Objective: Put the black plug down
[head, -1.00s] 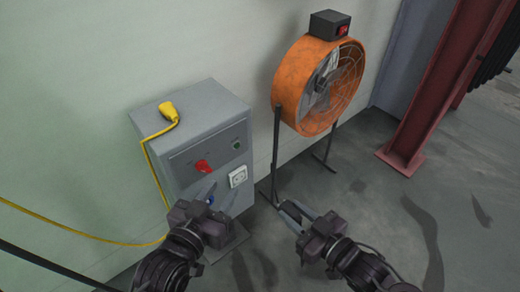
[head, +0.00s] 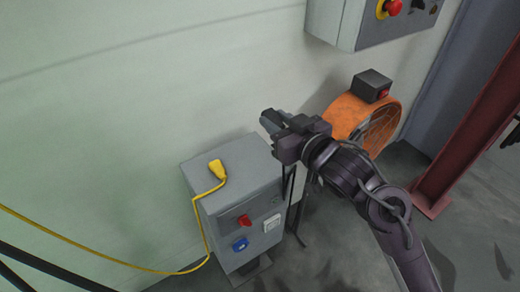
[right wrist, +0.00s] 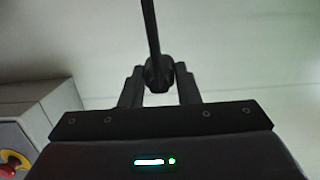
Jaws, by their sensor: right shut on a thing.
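My right gripper (head: 270,121) is raised in front of the wall, above and just right of the grey box's top in the head view. In the right wrist view its two fingers (right wrist: 159,85) are shut on the black plug (right wrist: 158,73), and a black cable (right wrist: 150,25) runs up from the plug in that picture. In the head view the plug is not clearly told apart from the dark fingers. My left gripper is out of view.
The grey box (head: 222,200) has a yellow plug (head: 217,168) on top, and a red switch, blue socket (head: 240,244) and white socket on its front. An orange fan (head: 350,113) stands right. A wall cabinet (head: 340,22) with a red button hangs above.

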